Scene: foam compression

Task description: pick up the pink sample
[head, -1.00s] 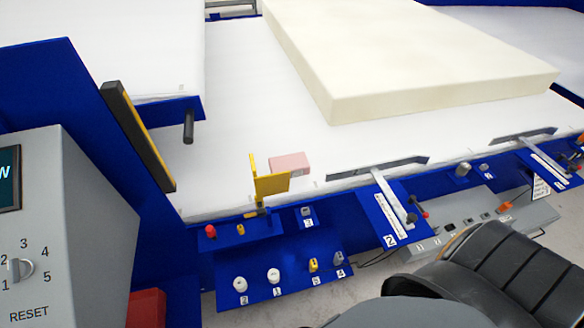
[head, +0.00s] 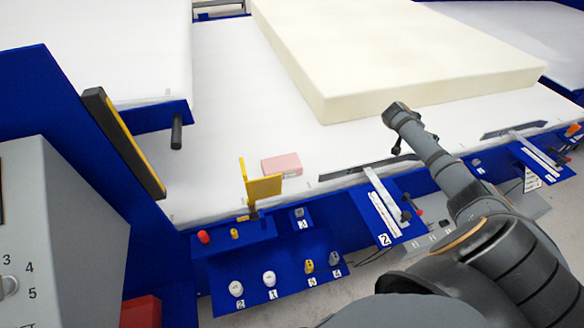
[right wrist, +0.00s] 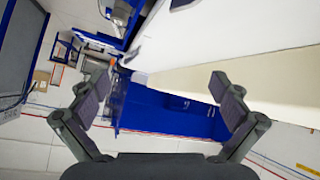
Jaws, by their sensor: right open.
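The pink sample (head: 281,164) is a small pink block lying on the white bed (head: 225,150) near its front edge, just behind a yellow bracket. My right arm reaches in from the lower right in the head view, its far end above the bed near the front of the cream foam slab. It is to the right of the pink sample and well apart from it. In the right wrist view my right gripper (right wrist: 160,92) is open, with nothing between its fingers. The pink sample does not show there. My left gripper is not in view.
The yellow bracket (head: 263,188) stands right in front of the sample. A large cream foam slab (head: 420,98) lies behind. Blue control panels (head: 290,275) with knobs line the bed's front edge. A grey console (head: 60,220) stands at left. Bare white bed lies left of the sample.

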